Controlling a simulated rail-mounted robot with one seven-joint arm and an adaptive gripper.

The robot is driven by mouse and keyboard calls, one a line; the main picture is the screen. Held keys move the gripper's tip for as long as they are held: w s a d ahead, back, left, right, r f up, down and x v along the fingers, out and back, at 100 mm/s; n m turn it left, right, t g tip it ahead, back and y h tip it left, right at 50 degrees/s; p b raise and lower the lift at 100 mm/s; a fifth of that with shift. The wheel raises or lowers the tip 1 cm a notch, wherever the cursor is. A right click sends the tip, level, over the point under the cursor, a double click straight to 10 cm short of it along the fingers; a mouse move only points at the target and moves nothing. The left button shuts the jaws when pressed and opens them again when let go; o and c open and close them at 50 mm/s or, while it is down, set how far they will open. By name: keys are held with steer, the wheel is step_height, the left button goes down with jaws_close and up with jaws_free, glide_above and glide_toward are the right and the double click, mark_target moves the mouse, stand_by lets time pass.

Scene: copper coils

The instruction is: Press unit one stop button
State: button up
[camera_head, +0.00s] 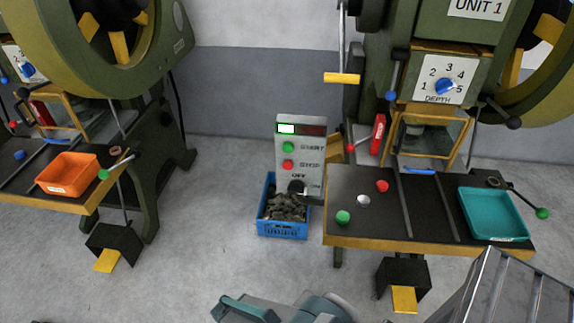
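A grey control box (318,153) stands just left of the machine labelled UNIT 1 (478,8). Its red button (288,164), beside the word STOP, is in plain view. The green button (288,147), beside START, is above it. A dark rotary knob (296,187) marked OFF and ON is below. At the top of the box a green indicator (286,128) is lit, and a dark red one is beside it. Grey-teal parts of my arm show at the bottom centre, well below the box; I cannot make out my gripper.
A blue crate (283,230) of dark pieces stands on the floor under the box. Unit one's table (345,185) bears red, green and metallic knobs and a teal tray (492,214). A second machine with an orange bin (67,175) is at left.

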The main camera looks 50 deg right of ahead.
jaws_close()
stand_by(1.1)
